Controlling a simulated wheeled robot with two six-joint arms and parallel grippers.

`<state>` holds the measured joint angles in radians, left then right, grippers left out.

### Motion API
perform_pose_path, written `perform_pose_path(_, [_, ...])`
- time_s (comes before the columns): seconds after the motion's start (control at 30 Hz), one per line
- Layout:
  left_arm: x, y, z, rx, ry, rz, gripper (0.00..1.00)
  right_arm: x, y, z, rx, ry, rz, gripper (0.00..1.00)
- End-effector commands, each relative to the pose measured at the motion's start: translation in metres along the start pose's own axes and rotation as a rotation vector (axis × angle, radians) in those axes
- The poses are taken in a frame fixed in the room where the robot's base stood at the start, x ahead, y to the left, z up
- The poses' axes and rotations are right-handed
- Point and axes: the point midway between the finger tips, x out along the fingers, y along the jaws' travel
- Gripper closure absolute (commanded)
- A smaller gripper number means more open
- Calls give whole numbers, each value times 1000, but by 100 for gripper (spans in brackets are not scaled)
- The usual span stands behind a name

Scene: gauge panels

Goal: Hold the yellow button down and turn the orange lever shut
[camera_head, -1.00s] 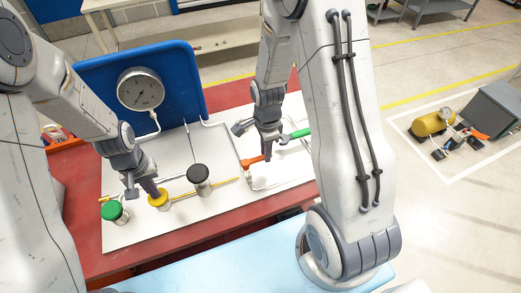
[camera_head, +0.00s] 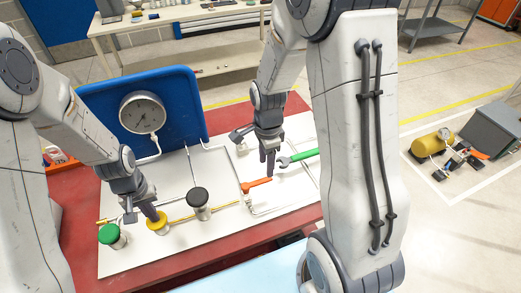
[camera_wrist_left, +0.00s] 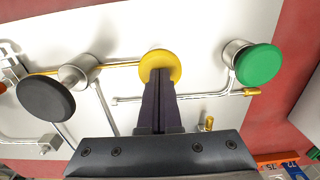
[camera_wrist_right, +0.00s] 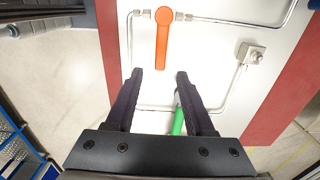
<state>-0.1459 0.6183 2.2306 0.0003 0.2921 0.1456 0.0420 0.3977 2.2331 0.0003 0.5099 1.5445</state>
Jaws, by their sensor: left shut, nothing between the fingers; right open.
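The yellow button (camera_head: 157,226) stands on the white panel board between the green button and the black one. My left gripper (camera_head: 153,217) is shut and empty, its tips at the yellow button's top; the button also shows in the left wrist view (camera_wrist_left: 160,61). I cannot tell how far it is pressed. The orange lever (camera_head: 257,184) lies on the pipe at the board's right part. My right gripper (camera_head: 269,174) is open at the lever's free end. In the right wrist view the orange lever (camera_wrist_right: 162,42) ends between the open fingertips, apart from both.
A green button (camera_head: 110,234) and a black button (camera_head: 199,197) flank the yellow one. A green lever (camera_head: 304,156) lies right of my right gripper. A round gauge (camera_head: 142,113) is on the blue back panel (camera_head: 183,105). Thin pipes run over the white board (camera_head: 225,220).

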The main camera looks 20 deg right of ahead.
Motion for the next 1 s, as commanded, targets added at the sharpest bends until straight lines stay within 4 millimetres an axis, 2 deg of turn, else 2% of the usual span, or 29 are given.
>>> perform_pose_path(0.1, [1,0,0,0,0,0,100,-26,-1,0,1,0,-5,46])
perform_pose_path(0.3, [1,0,0,0,-1,0,100,-53,0,0,2,0,-2,46])
perform_pose_path(0.47, [1,0,0,0,-1,0,100,-60,0,0,2,0,1,46])
perform_pose_path(0.77, [0,0,0,0,-1,0,100,-61,1,0,2,0,2,46])
perform_pose_path(1.0, [-14,0,0,0,-1,0,100,-74,1,0,1,0,2,46])
